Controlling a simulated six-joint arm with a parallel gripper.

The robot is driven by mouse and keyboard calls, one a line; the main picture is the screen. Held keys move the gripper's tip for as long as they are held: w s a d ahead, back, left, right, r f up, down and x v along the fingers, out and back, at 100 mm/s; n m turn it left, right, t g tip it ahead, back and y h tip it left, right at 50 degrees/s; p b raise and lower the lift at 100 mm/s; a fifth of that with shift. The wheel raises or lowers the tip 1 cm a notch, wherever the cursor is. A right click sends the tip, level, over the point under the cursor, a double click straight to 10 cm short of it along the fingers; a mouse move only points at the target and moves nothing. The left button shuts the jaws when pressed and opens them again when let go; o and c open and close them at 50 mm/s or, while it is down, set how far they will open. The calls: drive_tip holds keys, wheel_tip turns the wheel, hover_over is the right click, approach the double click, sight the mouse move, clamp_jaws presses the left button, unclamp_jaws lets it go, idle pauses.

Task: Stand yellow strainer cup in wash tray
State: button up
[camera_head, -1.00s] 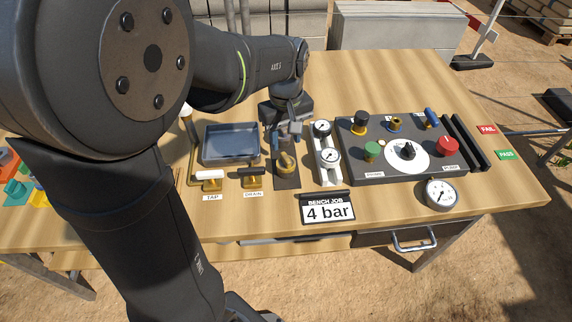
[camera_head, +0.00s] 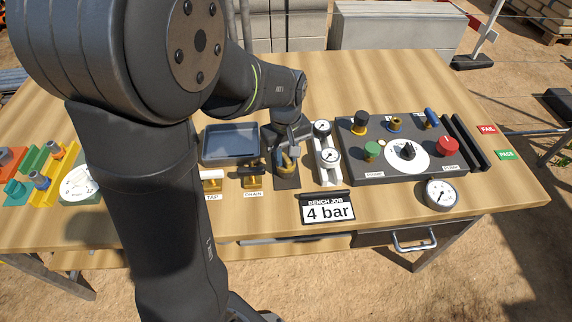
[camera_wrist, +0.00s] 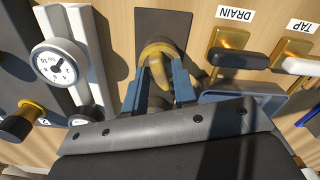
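A yellow-brass fitting (camera_head: 286,165) stands on a dark plate (camera_head: 287,183) near the bench's middle; I take it for the strainer with its cup, but cannot make out the cup separately. In the wrist view the fitting's curved brass body (camera_wrist: 156,52) shows at the fingertips. My gripper (camera_head: 287,148) is low over it, its blue fingers on either side of the brass in the wrist view (camera_wrist: 157,75). The fingers stand apart; whether they touch the brass is unclear. The blue-grey wash tray (camera_head: 231,141) is just left, seemingly empty; its edge shows in the wrist view (camera_wrist: 245,96).
White TAP handle (camera_head: 211,175) and black DRAIN handle (camera_head: 251,171) stand before the tray. A gauge stand (camera_head: 327,156) is close on the right, beside the dark control panel (camera_head: 382,170). A 4 bar sign (camera_head: 327,209) stands in front.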

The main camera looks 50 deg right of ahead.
sight(286, 157)
clamp_jaws()
drive_tip(key=shift+r, duration=3.55)
drive_tip(key=shift+c, duration=1.7)
unclamp_jaws()
clamp_jaws()
